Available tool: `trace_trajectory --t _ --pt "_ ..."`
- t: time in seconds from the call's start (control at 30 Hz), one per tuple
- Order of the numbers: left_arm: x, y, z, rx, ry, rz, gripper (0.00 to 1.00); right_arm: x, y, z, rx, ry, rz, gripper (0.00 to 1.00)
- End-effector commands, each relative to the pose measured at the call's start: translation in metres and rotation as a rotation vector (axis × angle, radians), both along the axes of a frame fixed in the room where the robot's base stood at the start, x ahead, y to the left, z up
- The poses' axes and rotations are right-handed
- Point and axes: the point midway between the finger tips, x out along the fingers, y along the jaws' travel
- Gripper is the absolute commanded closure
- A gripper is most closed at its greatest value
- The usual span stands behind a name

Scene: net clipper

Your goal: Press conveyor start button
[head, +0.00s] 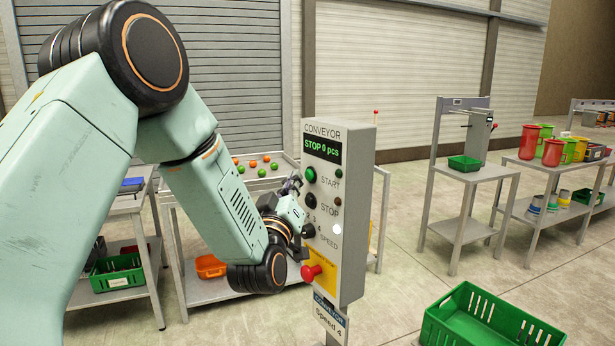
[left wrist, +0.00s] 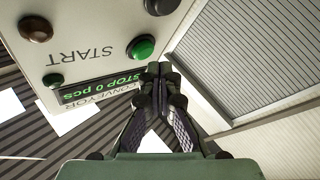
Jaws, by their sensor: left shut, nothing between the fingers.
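The grey conveyor control box (head: 352,170) stands on a post in the middle of the head view. Its display (head: 322,149) reads "STOP 0 pcs". The green start button (head: 310,175) is on its front, above the black stop button (head: 310,201). In the left wrist view the box appears upside down, with the green button (left wrist: 141,47) just beyond the fingertips. My left gripper (head: 291,184) is shut and empty, at the box's left side near the start button. It also shows in the left wrist view (left wrist: 154,72). Whether it touches the button I cannot tell.
A red button (head: 311,272) on a yellow plate sits low on the box. A table behind holds several green and orange balls (head: 258,163). A green crate (head: 490,322) is on the lower right. Side tables stand at right.

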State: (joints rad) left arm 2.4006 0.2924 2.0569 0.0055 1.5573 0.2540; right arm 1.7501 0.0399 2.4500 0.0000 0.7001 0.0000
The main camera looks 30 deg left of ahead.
Motion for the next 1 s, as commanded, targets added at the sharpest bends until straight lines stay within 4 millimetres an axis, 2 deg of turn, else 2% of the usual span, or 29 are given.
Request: trace_trajectory --t 1.0 --pt "0.0083 -0.004 -0.0003 0.0 0.0 0.0 1.0 -0.0001 0.0 -0.0053 0.0 0.0 0.0 0.31"
